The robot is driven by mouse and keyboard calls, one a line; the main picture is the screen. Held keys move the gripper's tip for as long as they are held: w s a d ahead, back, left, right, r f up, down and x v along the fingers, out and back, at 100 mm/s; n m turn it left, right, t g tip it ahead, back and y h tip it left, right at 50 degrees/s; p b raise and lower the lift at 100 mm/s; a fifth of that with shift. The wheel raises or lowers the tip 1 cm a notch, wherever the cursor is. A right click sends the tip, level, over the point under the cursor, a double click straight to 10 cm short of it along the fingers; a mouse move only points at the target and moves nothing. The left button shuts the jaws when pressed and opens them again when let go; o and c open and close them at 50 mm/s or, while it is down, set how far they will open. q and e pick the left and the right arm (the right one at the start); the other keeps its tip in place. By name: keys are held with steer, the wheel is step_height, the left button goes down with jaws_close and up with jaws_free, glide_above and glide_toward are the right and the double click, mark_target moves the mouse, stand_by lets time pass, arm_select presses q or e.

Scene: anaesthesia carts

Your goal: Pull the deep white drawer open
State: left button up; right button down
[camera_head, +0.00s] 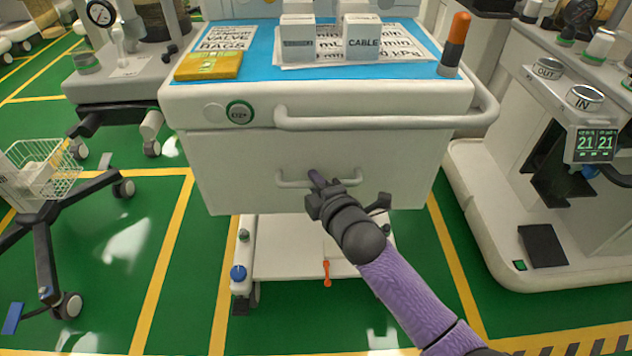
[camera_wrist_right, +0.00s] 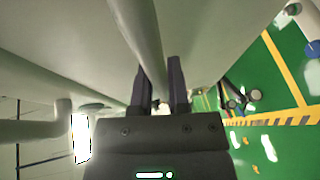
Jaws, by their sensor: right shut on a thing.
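The deep white drawer (camera_head: 230,165) is the wide front below the top of a white cart. Its pale bar handle (camera_head: 292,184) runs level across the middle of the front. My right gripper (camera_head: 318,180) is at the middle of this handle and shut on it. In the right wrist view the handle (camera_wrist_right: 143,40) passes between the two dark fingers (camera_wrist_right: 161,85). My right gripper and wrist hide part of the handle and drawer front. No clear gap shows around the drawer front. My left gripper is not in view.
A thick white push rail (camera_head: 380,122) juts out above the drawer. The cart's blue top (camera_head: 262,60) holds a yellow pack (camera_head: 208,66), white boxes and an orange-capped cylinder (camera_head: 454,45). White machines stand right and left.

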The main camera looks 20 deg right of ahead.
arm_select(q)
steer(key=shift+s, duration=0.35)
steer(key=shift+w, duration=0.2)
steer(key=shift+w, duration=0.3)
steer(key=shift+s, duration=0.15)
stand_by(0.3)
